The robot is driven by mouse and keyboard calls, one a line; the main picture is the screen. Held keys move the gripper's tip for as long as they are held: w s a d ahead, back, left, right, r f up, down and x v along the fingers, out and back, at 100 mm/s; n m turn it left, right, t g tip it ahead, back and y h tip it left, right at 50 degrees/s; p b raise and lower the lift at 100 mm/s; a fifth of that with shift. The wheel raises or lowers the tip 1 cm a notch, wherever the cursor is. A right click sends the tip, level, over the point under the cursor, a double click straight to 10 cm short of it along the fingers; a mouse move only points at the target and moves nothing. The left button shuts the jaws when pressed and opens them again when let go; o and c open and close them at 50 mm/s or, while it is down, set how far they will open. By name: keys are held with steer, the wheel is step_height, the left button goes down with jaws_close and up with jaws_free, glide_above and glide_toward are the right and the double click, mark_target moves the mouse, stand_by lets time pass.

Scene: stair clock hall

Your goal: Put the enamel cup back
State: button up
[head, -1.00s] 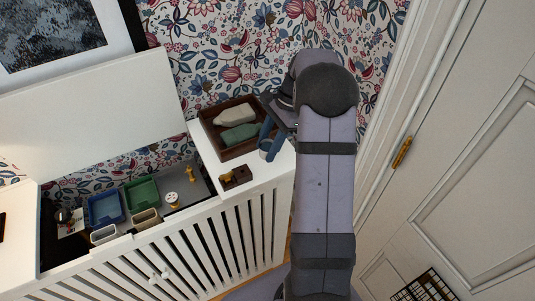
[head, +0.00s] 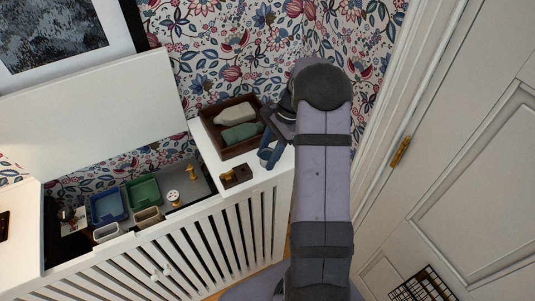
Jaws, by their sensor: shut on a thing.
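My gripper (head: 270,155), with blue fingers, is at the right end of the white cabinet top, right of the wooden tray (head: 206,139).
The tray holds a pale bundle (head: 235,113) and a green bundle (head: 240,132). A small brown block (head: 236,176) lies in front. The open compartment left holds a blue bin (head: 107,207), a green bin (head: 143,192) and a white-topped piece (head: 173,197). A door (head: 470,160) stands right.

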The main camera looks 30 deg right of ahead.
steer(key=shift+f, duration=0.15)
steer(key=o, duration=1.1)
steer(key=b+v, duration=0.3)
steer(key=v, duration=0.9)
